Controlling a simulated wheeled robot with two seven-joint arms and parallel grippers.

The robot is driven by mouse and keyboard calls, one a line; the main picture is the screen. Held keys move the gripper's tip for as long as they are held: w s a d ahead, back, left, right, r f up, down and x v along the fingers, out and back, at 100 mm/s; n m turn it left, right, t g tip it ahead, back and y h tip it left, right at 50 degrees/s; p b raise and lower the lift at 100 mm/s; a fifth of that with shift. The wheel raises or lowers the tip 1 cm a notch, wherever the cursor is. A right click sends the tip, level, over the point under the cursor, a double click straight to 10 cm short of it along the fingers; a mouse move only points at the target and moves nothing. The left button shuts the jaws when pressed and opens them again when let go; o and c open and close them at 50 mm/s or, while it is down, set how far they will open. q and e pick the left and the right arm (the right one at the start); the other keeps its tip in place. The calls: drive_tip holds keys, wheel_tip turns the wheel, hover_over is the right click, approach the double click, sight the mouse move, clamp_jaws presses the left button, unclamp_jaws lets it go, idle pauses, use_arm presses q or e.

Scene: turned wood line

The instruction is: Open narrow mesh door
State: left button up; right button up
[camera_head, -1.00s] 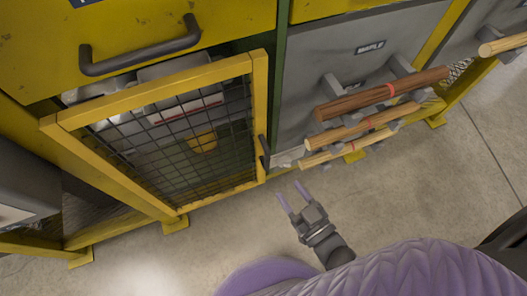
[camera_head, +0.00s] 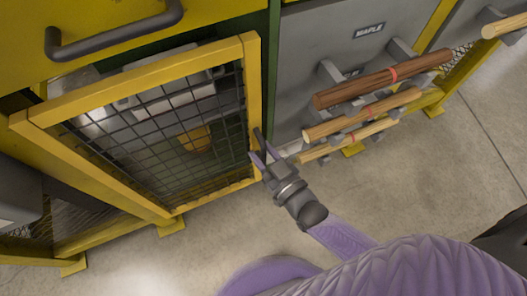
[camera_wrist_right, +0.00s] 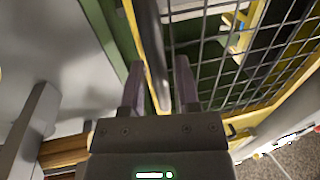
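The narrow mesh door (camera_head: 250,95) has a yellow frame with dark wire mesh and stands left of centre in the head view. Its dark upright handle (camera_head: 259,140) is on the right side of the frame. My right gripper (camera_head: 262,157) is at the handle. In the right wrist view the handle (camera_wrist_right: 153,45) runs between the two purple fingers of the gripper (camera_wrist_right: 159,75), with gaps still showing beside it, so the fingers are open around it. The lower end of the handle is partly hidden by the gripper. My left gripper is not in view.
Right of the door, a grey panel (camera_head: 300,60) labelled MAPLE has brackets holding several wooden rods, including a dark one (camera_head: 380,80), close to my right gripper. A yellow drawer with a dark handle (camera_head: 115,38) is above. The concrete floor (camera_head: 420,175) is clear.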

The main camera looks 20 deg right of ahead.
clamp_jaws()
idle(1.2)
